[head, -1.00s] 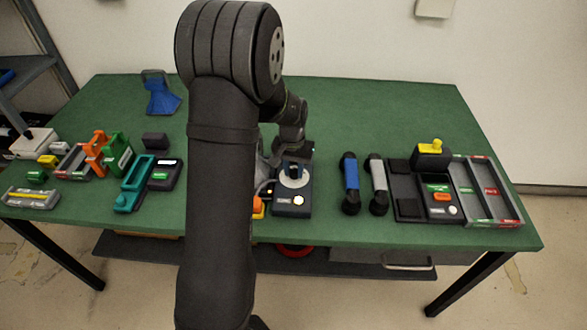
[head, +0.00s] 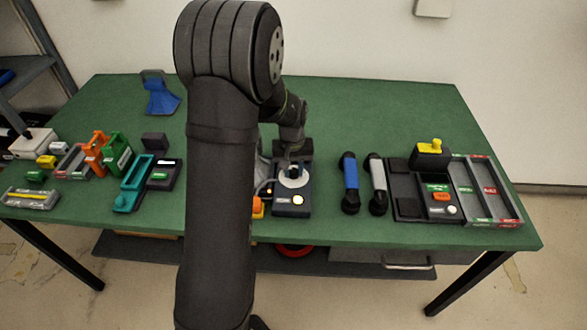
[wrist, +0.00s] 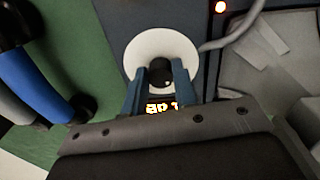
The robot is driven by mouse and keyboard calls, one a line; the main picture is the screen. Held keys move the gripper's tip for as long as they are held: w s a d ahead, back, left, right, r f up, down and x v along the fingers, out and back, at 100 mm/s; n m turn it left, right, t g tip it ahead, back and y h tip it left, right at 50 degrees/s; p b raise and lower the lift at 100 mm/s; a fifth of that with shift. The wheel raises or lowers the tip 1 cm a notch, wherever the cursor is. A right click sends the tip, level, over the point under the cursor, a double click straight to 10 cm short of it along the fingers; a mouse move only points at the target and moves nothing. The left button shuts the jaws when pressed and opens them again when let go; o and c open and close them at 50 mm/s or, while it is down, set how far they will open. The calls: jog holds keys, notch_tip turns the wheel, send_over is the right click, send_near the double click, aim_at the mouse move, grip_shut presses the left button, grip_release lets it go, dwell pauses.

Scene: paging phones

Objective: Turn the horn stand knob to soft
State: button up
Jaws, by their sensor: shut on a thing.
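The horn stand (head: 291,203) is a dark box at the middle of the table, with a pale round dial (head: 294,178) on its top and a small lit button near its front. In the wrist view the white dial (wrist: 140,55) carries a black knob (wrist: 160,72). My gripper (wrist: 160,80) has its two blue fingers on either side of the knob, shut on it. In the head view my arm hides the area left of the stand, and the fingertips are hard to make out.
A blue handset (head: 349,181) and a grey handset (head: 376,182) lie right of the stand. A dark phone base (head: 422,208) and a grey tray (head: 490,195) stand farther right. A cable (wrist: 238,35) runs beside the stand.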

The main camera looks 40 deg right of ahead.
aim_at(292, 172)
jog(key=o, duration=1)
notch_tip(292, 172, up, 17)
jog(key=shift+w+a+r, duration=0.15)
jog(key=shift+a+r, duration=0.05)
jog(key=shift+f, duration=0.1)
jog(key=f, duration=1.7)
jog(key=shift+d+f, duration=0.15)
jog(key=shift+d, duration=0.05)
